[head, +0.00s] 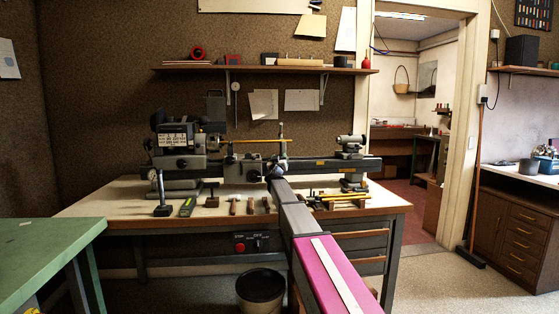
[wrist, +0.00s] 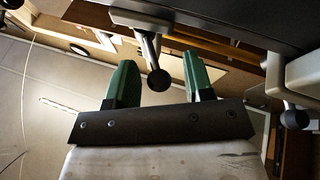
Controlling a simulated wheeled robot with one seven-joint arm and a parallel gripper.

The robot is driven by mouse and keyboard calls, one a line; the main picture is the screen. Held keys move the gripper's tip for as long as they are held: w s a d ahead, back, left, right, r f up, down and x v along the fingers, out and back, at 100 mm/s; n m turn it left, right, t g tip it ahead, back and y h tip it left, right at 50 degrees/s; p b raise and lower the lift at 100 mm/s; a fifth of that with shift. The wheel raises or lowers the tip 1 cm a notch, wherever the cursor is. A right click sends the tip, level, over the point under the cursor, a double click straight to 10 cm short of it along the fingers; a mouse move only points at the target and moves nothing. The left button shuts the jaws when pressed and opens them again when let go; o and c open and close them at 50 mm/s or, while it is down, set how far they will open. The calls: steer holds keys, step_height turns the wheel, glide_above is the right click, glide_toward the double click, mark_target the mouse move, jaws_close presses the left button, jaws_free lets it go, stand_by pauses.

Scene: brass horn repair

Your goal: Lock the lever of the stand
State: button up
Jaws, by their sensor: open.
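In the wrist view a metal lever (wrist: 150,50) with a dark ball knob (wrist: 158,80) hangs from the underside of a dark machine part. My gripper (wrist: 160,62) is open, with one green finger on each side of the lever and knob. Gaps show on both sides, so neither finger appears to touch it. Nothing is held. In the head view my arm reaches over the bench to the middle of the lathe (head: 330,168), and the lever cannot be made out there. I cannot tell where the lever's locked position is.
A second dark knob (wrist: 295,118) sits on a pale arm at the right in the wrist view. Several hand tools lie on the front of the wooden bench (head: 110,190). Yellow rods (head: 345,198) lie right of my arm. A black bin (head: 260,288) stands below.

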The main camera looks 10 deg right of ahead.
jaws_close()
steer(key=shift+s+d+n+y, duration=0.1)
steer(key=shift+d+n+y, duration=0.1)
steer(key=shift+n+y, duration=0.3)
steer(key=shift+d+n+g+y, duration=0.85)
steer(key=shift+n+y, duration=1)
steer(key=shift+y, duration=1.6)
steer(key=shift+d+n+g+y, duration=0.85)
steer(key=shift+n+y, duration=0.95)
steer(key=shift+y, duration=1.7)
steer(key=shift+d+n+g+y, duration=0.85)
steer(key=shift+n+y, duration=1)
steer(key=shift+y, duration=1.6)
jaws_free()
